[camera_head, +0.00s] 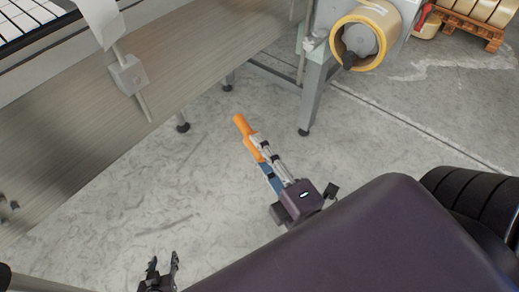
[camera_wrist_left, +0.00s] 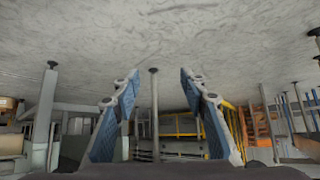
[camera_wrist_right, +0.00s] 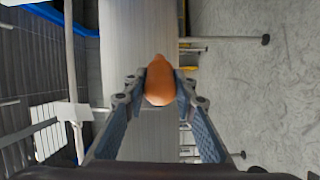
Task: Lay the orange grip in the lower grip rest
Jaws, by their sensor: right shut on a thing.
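The orange grip (camera_head: 242,126) is a slim orange piece held out in front of my right gripper (camera_head: 265,160), above the bare floor in the head view. In the right wrist view the orange grip (camera_wrist_right: 159,82) sits between the two blue-padded fingers of my right gripper (camera_wrist_right: 160,95), which are shut on it. It points away from the wrist. My left gripper (camera_head: 163,265) is low in the head view, with nothing between its fingers. In the left wrist view its fingers (camera_wrist_left: 155,75) are spread apart and empty. I cannot make out the lower grip rest in any view.
A long grey conveyor-like surface (camera_head: 140,75) runs along the upper left. A machine leg (camera_head: 315,95) stands on the floor beyond my right gripper. A yellow tape roll (camera_head: 347,37) hangs on the machine at upper right. A pallet (camera_head: 468,27) stands behind. Floor between is clear.

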